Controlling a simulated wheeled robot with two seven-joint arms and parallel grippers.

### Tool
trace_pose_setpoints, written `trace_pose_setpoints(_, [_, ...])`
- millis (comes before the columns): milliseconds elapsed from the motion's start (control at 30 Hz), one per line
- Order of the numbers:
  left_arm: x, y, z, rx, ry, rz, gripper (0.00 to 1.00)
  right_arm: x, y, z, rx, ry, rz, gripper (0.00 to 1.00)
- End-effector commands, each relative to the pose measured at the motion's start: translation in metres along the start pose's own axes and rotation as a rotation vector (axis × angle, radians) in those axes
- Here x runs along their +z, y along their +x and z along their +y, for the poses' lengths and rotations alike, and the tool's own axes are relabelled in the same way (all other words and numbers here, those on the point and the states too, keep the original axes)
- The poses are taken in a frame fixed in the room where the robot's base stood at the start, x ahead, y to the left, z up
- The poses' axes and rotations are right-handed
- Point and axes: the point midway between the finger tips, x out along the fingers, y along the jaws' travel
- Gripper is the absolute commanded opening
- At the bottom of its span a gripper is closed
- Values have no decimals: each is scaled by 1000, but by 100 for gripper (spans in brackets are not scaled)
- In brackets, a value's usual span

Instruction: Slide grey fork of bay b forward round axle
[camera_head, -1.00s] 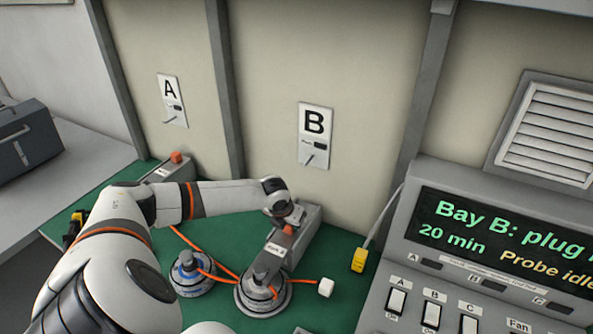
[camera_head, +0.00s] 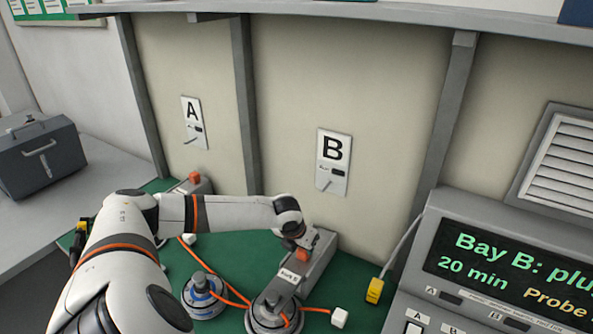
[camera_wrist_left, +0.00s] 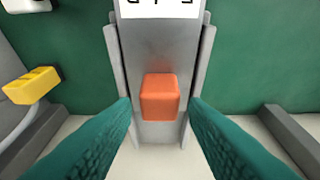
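The grey fork of bay B (camera_head: 318,262) is a long block with a "Fork B" label and an orange knob (camera_head: 302,255) on top. Its front end reaches the rear hub motor area at the axle (camera_head: 277,308); whether it is around the axle I cannot tell. In the left wrist view the orange knob (camera_wrist_left: 160,98) stands between the teal fingers of my left gripper (camera_wrist_left: 160,110), with a gap on each side. My left gripper (camera_head: 311,243) is open over the fork's back part. My right gripper is out of view.
A second hub motor (camera_head: 203,296) with a blue ring sits left, with orange cables around. A white plug (camera_head: 339,317) and a yellow connector (camera_head: 374,290) lie to the right. The console (camera_head: 510,265) borders the right side; the wall panel B (camera_head: 333,162) stands behind.

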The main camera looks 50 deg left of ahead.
Motion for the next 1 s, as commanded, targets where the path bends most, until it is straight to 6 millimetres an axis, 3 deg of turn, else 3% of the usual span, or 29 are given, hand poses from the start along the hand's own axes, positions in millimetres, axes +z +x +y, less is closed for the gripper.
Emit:
trace_pose_setpoints(200, [1,-48,-2,-3,3,3,40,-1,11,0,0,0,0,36])
trace_pose_setpoints(400, [2,-78,-1,-2,1,1,40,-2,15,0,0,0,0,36])
trace_pose_setpoints(600, [2,-87,0,0,0,0,40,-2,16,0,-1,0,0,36])
trace_pose_setpoints(1000, [2,-87,0,-1,0,0,40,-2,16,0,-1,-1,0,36])
